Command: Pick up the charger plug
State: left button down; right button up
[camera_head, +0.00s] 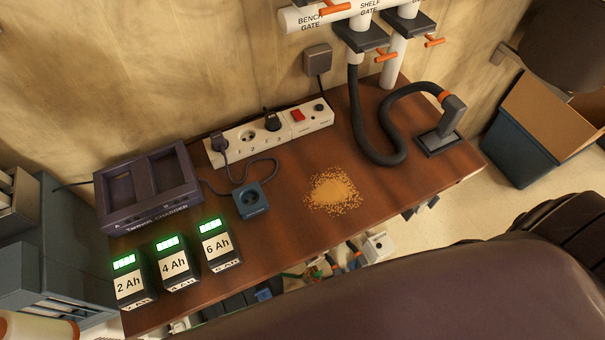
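A dark twin-bay charger (148,187) sits at the left of the bench, both bays empty. A thin cord leaves its right side toward a small blue block with a round face (250,200) lying on the bench. A white power strip (249,138) lies along the wall. A dark plug (219,143) sits in its left end, and its cord loops down onto the bench near the blue block. A black plug (272,121) sits near its middle. The cords run close together, so I cannot tell for certain which piece is the charger plug. Neither gripper is in view.
Three battery packs marked 2 Ah (130,287), 4 Ah (175,266) and 6 Ah (217,246) stand at front left. A sawdust pile (333,191) lies mid-bench. A black hose (362,130) and its nozzle stand (441,137) occupy the right. My dark body covers the lower right.

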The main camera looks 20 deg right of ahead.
aim_at(219, 144)
jog(key=k+l+u, duration=0.2)
jog(key=u, duration=0.2)
jog(key=k+l+u, duration=0.15)
jog(key=u, duration=0.25)
jog(key=k+u, duration=0.4)
jog(key=i+l, duration=0.05)
jog(key=i, duration=0.05)
